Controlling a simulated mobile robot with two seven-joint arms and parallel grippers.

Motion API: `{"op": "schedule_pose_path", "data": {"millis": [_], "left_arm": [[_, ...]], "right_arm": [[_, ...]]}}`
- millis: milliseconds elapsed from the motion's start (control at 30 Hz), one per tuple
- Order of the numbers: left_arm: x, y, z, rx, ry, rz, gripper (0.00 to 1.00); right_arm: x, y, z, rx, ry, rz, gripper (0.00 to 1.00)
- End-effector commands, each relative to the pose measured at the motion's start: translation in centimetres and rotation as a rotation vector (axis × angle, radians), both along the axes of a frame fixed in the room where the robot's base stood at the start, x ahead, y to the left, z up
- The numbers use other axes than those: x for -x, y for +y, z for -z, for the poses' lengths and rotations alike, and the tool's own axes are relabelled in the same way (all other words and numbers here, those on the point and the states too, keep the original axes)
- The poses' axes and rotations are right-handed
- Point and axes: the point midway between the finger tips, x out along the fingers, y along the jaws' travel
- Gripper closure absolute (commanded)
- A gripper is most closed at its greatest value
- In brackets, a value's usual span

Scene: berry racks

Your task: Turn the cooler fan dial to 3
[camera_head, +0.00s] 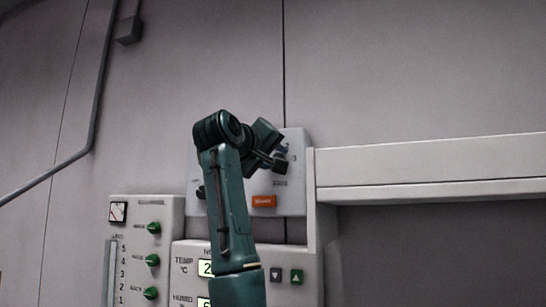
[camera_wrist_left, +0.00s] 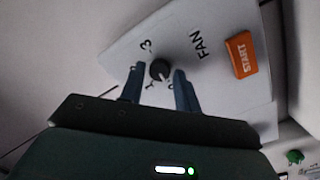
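The fan dial is a small dark round knob (camera_wrist_left: 160,69) on a pale panel (camera_wrist_left: 112,62), beside the printed word FAN. A printed 3 shows near it, with other marks partly hidden; I cannot make out where its pointer aims. My left gripper (camera_wrist_left: 158,88) has one finger on each side of the dial. The fingers are apart, with a narrow gap visible at the left finger; contact at the right finger is unclear. In the head view my left gripper (camera_head: 279,151) is at the panel (camera_head: 293,198) and hides most of the dial. My right gripper is not in view.
An orange START button (camera_head: 263,201) sits below the dial; it also shows in the wrist view (camera_wrist_left: 241,54). Left is a panel with green knobs (camera_head: 153,227) and a gauge. Below is a display panel with arrow buttons (camera_head: 297,276). A white shelf frame (camera_head: 430,165) stands at right.

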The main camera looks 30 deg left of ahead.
Motion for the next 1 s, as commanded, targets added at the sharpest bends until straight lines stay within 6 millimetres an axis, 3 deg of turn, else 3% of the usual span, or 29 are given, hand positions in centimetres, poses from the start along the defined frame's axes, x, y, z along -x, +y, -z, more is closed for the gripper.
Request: {"op": "schedule_pose_path", "data": {"millis": [400, 733, 1000], "left_arm": [[-0.01, 0.0, 0.01, 0.0, 0.0, 0.0, 1.0], [0.0, 0.02, -0.05, -0.057, 0.014, 0.0, 1.0], [0.02, 0.06, -0.15, -0.238, 0.058, -0.001, 1.0]], "right_arm": [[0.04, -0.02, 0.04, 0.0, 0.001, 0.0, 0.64], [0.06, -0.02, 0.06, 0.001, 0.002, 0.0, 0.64], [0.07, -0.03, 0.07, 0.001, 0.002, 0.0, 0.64]]}}
